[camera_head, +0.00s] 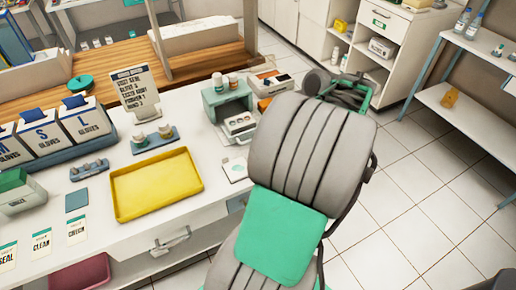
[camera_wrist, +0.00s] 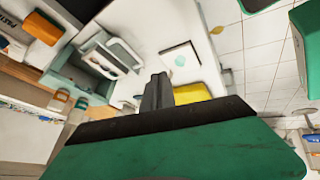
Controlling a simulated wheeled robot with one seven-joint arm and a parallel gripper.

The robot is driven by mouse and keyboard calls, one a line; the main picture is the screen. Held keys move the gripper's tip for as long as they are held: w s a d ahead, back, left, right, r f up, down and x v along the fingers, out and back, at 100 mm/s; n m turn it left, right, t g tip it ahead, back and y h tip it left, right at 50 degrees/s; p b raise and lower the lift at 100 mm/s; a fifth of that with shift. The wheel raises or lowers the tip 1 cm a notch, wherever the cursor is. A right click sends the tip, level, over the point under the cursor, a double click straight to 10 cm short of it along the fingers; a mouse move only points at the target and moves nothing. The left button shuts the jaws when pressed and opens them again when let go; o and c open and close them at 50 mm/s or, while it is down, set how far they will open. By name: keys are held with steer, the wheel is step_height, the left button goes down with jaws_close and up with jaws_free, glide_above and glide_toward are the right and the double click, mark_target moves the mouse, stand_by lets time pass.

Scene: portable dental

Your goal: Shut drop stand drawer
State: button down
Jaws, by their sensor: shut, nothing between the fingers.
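The drop stand (camera_head: 213,99) is a teal box on the white counter, with two small capped bottles on top. Its white drawer (camera_head: 239,124) sticks out of the front, open, with small round items inside. In the wrist view the stand (camera_wrist: 72,70) is at the left, and the drawer (camera_wrist: 122,53) extends from it toward the upper right, its handle side outward. My gripper (camera_wrist: 158,82) shows as dark fingers closed together, empty, to the right of and below the drawer in that picture, apart from it. I cannot make out the fingers in the head view.
A yellow tray (camera_head: 157,185), a small card (camera_head: 236,168) and a bottle rack (camera_head: 154,140) lie near the stand. Tiled floor is free at right.

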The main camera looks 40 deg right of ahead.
mark_target(239, 121)
steer(key=s+d+f+n+t, duration=0.1)
steer(key=s+d+f+n, duration=0.1)
steer(key=s+d, duration=0.25)
steer(key=x, duration=0.9)
steer(key=shift+w+a+r, duration=0.1)
steer(key=shift+w+a, duration=0.15)
steer(key=shift+a, duration=0.05)
steer(key=w, duration=0.2)
steer(key=w+d, duration=0.1)
steer(key=shift+w+r, duration=0.25)
steer(key=shift+w+d, duration=0.1)
steer(key=shift+w, duration=0.15)
steer(key=w+d+b, duration=0.1)
steer(key=w, duration=0.2)
steer(key=w+d+b, duration=0.1)
steer(key=w, duration=0.3)
steer(key=w+d+b, duration=0.1)
steer(key=w, duration=0.3)
steer(key=shift+w+d+f, duration=0.1)
steer(key=shift+w+d, duration=0.15)
steer(key=shift+w, duration=0.05)
steer(key=shift+r, duration=0.2)
